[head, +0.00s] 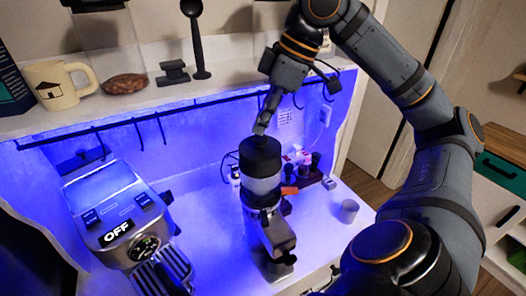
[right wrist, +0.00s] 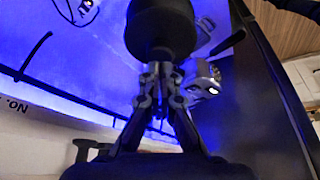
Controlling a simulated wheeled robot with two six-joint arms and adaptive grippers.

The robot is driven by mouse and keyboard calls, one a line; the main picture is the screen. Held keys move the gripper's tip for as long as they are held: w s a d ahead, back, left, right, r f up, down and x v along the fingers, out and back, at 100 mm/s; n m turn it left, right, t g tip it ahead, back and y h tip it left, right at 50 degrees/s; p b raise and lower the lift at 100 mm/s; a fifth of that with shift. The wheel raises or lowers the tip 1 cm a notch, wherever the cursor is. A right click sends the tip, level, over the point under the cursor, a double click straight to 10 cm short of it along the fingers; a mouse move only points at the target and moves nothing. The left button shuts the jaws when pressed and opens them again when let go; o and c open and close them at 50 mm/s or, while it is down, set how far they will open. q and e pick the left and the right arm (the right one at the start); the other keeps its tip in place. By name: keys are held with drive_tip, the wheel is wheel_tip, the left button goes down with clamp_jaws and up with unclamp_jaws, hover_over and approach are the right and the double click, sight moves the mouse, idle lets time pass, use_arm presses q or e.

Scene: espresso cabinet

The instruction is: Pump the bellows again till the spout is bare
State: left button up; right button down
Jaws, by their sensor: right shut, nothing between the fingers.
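The grinder (head: 268,235) stands on the cabinet counter, with a clear hopper (head: 262,188) in its upper part. The black bellows (head: 260,158) caps the hopper. My right gripper (head: 261,128) is shut and empty, pointing down just above the top of the bellows or touching it; I cannot tell which. In the right wrist view the shut fingers (right wrist: 158,72) meet the edge of the round black bellows (right wrist: 160,28). The spout (head: 283,245) is at the grinder's front; grounds on it are too small to make out. My left gripper is out of view.
An espresso machine (head: 122,215) showing OFF stands at left.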

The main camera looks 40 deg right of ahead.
drive_tip(key=shift+r+p, duration=2.2)
drive_tip(key=shift+r, duration=0.4)
drive_tip(key=shift+f, duration=0.1)
wheel_tip(320, 180, down, 3)
drive_tip(key=n+g+b, duration=0.1)
drive_tip(key=n, duration=0.2)
drive_tip(key=n+g+y+b, duration=0.1)
drive_tip(key=n, duration=0.2)
drive_tip(key=shift+w+f, duration=0.1)
drive_tip(key=shift+f, duration=0.05)
drive_tip(key=shift+f+b, duration=0.4)
drive_tip(key=shift+f, duration=0.1)
drive_tip(key=shift+d, duration=0.1)
